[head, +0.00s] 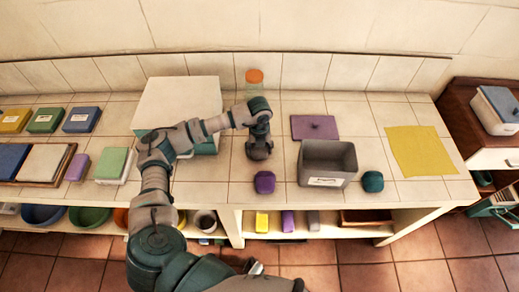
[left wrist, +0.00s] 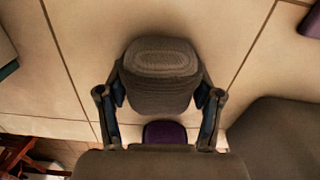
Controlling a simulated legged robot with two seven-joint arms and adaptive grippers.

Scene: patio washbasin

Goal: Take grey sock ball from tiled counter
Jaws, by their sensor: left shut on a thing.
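The grey sock ball (left wrist: 160,75) is a rounded, ribbed grey-brown bundle in the left wrist view. It sits between the two fingers of my left gripper (left wrist: 160,105), which is shut on it. In the head view my left gripper (head: 260,152) points down over the middle of the tiled counter (head: 235,195), and the sock ball can hardly be told apart from it there. I cannot tell whether the ball touches the tiles. My right gripper is not in view.
A purple ball (head: 265,182) lies just in front of the gripper. An open grey bin (head: 328,178) stands to its right, with a teal ball (head: 373,181) beyond. A white box (head: 178,100) stands left.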

